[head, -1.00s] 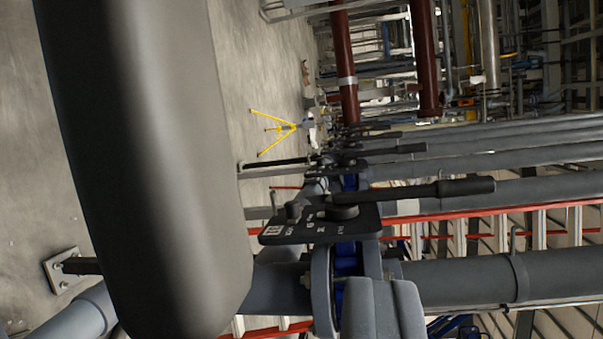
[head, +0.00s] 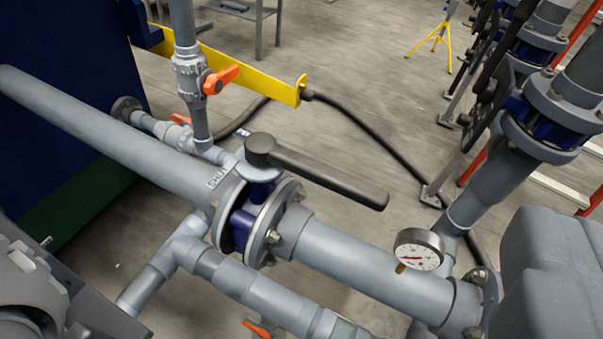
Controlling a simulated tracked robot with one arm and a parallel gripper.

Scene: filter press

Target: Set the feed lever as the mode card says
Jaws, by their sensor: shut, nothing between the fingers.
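A dark grey lever (head: 325,177) sits on a blue-bodied valve (head: 243,222) in a thick grey pipe. I cannot tell for sure that it is the feed lever. Its handle points right and slightly down in the picture, roughly along the pipe. White lettering that seems to read SHUT (head: 217,177) shows on the plate left of the hub; another small white mark is above it. No mode card can be made out.
Orange-handled small valves (head: 221,79) and a yellow bar (head: 250,72) are behind. More dark-levered valves (head: 510,70) line the upper right. A black hose (head: 360,125) crosses the open floor.

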